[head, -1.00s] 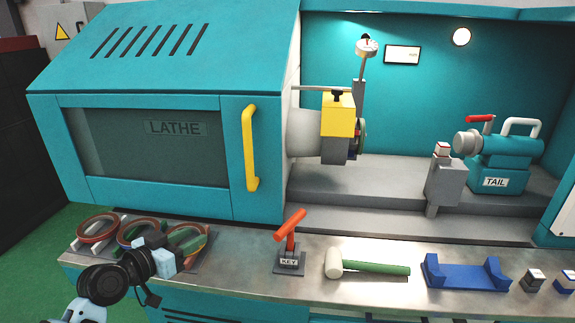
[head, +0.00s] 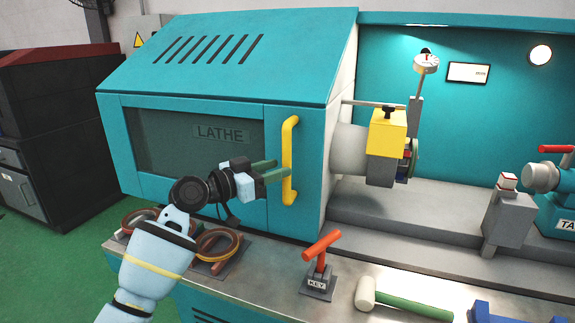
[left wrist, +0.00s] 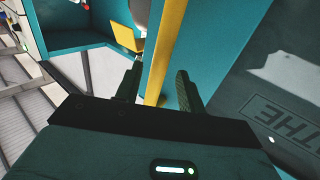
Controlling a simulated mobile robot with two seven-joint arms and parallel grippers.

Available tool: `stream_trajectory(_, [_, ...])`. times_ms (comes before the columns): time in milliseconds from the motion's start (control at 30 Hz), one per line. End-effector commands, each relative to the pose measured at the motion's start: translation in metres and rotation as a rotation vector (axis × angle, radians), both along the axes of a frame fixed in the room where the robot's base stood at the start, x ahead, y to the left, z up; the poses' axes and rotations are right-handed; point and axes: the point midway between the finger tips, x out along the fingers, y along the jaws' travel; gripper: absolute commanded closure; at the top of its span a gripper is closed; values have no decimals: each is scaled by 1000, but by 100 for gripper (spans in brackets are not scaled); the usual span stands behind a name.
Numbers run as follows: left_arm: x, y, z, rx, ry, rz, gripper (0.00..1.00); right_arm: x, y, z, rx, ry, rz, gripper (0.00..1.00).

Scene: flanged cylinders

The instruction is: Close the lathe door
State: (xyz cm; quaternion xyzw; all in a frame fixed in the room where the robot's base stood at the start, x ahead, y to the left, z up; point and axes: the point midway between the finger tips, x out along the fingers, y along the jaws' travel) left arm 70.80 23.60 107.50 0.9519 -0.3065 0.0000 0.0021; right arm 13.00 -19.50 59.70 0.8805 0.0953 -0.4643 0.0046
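The teal lathe door (head: 185,180), with a dark window and LATHE lettering, stands at the left, and the machine's right side is open. Its yellow upright handle (head: 288,135) is near the door's right edge. My left gripper (head: 277,169) is open at the handle's lower half, coming from the left. In the left wrist view the handle (left wrist: 168,50) runs between the two spread fingers (left wrist: 157,86), with a gap visible on at least one side. Whether a finger touches it, I cannot tell. My right gripper is not in view.
The chuck (head: 383,155) with a yellow block and a dial gauge (head: 426,63) shows in the opening. On the front ledge are ring gauges (head: 215,243), a red-handled key (head: 321,262) and a green-handled mallet (head: 410,303). A dark cabinet (head: 60,140) stands far left.

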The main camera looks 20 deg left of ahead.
Motion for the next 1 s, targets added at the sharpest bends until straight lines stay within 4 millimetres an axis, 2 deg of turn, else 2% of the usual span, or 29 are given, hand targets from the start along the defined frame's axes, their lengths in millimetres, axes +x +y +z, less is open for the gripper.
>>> stream_trajectory(100, [14, -11, 1, -1, 1, -2, 61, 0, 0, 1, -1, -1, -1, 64])
stream_trajectory(300, [28, -21, 0, -1, 1, 0, 61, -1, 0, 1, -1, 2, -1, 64])
stream_trajectory(667, [32, -23, 0, 2, 1, 0, 61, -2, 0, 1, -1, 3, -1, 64])
stream_trajectory(1000, [32, -23, -1, 2, 1, 0, 100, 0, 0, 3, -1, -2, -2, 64])
